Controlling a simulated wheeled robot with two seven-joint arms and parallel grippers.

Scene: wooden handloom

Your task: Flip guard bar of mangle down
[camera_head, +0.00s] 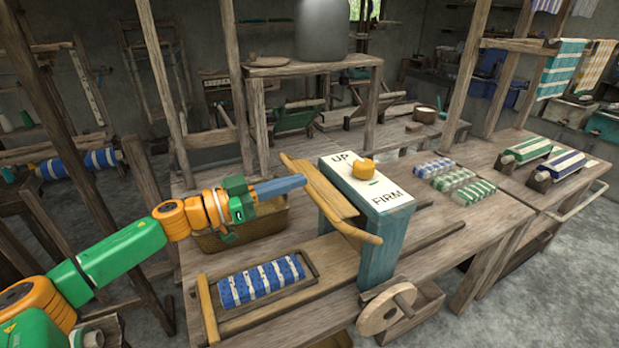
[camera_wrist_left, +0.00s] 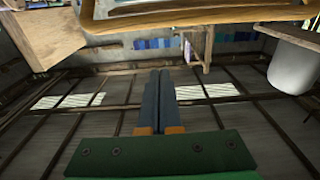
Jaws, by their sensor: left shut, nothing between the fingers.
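The mangle (camera_head: 378,225) is a blue-green box with a white top plate marked UP and FIRM and a yellow knob (camera_head: 363,168). Its wooden guard bar (camera_head: 325,190) stands raised and slanted on the left side of the box. My left gripper (camera_head: 303,181) is shut and empty, with its blue fingertips close to the left face of the guard bar. I cannot tell whether they touch it. In the left wrist view the shut fingers (camera_wrist_left: 160,75) point toward a wooden edge, likely the guard bar (camera_wrist_left: 190,22), across the top. My right gripper is not in view.
A framed blue-and-white cloth roll (camera_head: 260,282) lies on the table in front of the mangle. A wicker basket (camera_head: 240,230) sits below my left gripper. A wooden wheel (camera_head: 386,308) is at the front, and several small rolls (camera_head: 452,182) lie to the right.

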